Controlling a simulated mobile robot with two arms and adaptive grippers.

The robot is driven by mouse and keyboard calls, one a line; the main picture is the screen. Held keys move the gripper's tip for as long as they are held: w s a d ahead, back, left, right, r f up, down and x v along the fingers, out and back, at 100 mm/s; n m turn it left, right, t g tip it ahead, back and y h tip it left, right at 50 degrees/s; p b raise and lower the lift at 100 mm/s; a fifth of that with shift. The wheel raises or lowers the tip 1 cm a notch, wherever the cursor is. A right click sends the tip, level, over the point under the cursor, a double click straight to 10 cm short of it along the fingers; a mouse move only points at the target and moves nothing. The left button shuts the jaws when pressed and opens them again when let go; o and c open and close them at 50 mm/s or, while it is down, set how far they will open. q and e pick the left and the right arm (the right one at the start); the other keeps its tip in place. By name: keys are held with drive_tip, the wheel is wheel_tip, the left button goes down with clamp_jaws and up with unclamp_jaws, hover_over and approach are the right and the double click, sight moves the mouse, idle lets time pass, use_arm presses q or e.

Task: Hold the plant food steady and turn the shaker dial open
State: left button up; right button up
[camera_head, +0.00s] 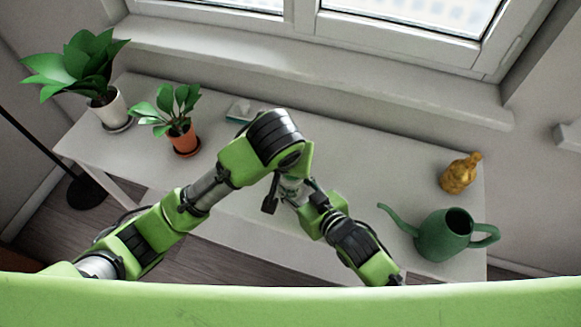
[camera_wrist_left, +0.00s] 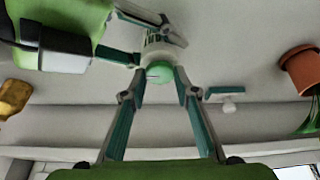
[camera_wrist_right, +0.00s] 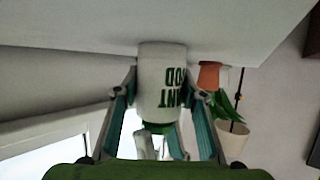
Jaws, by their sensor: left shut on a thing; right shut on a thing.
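The plant food is a white shaker with dark lettering (camera_wrist_right: 158,72) and a green dial (camera_wrist_left: 161,73) at its end. In the right wrist view it appears upside down, with its green end toward the bottom. My right gripper (camera_wrist_right: 160,95) is shut on the white body, one finger on each side. My left gripper (camera_wrist_left: 163,82) is shut on the green dial. The right gripper's fingers (camera_wrist_left: 150,38) also show around the body in the left wrist view. I cannot tell how far the dial is turned.

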idle(0.4)
use_arm(q)
drive_tip(key=o, duration=1.1)
drive_tip(key=shift+v, duration=6)
use_arm(e)
drive_tip(key=o, duration=1.3)
